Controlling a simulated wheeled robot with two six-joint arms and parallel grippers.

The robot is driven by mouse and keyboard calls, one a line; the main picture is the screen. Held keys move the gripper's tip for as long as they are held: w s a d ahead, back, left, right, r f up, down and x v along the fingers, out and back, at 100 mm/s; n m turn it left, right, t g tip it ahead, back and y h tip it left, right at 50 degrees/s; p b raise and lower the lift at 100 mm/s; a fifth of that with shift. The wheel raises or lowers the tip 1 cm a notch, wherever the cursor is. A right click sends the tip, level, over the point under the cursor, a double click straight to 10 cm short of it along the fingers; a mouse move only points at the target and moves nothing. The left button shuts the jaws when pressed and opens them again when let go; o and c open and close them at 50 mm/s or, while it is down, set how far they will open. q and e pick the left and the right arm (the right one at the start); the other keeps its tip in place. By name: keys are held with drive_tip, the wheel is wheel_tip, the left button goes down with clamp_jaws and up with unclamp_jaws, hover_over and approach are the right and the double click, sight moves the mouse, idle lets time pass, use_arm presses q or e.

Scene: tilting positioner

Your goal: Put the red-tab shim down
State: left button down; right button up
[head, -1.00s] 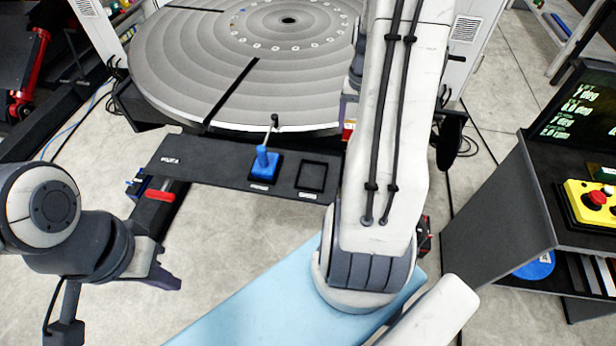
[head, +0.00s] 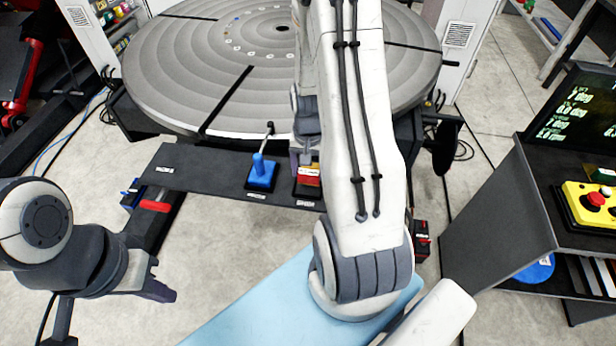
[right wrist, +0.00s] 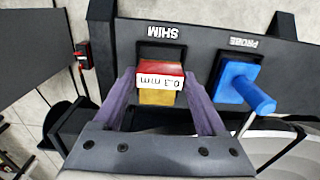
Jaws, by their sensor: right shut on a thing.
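The red-tab shim (right wrist: 162,72) has a red top, a white 0.3 mm label and a yellow-brown body. My right gripper (right wrist: 162,88) is shut on it, with a purple finger on either side. The shim is at the SHIM pocket (right wrist: 148,48) of the dark shelf (head: 200,170). I cannot tell whether it touches the pocket floor. In the head view, the shim (head: 309,176) shows just left of my right arm, which hides part of the gripper. My left gripper (head: 160,291) hangs empty at the lower left, its fingers apart.
A blue probe (head: 262,174) with a thin stem stands in the PROBE pocket beside the shim. The large round grey turntable (head: 190,70) lies behind the shelf. A cabinet with a yellow control box (head: 590,205) and a screen stands at the right.

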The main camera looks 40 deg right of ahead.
sight(308, 180)
wheel_tip(308, 180, down, 4)
drive_tip(key=shift+r+p, duration=0.1)
drive_tip(key=shift+p, duration=0.3)
drive_tip(key=shift+f, duration=0.2)
drive_tip(key=shift+f, duration=0.15)
drive_tip(key=o, duration=1.4)
drive_tip(key=shift+c, duration=0.2)
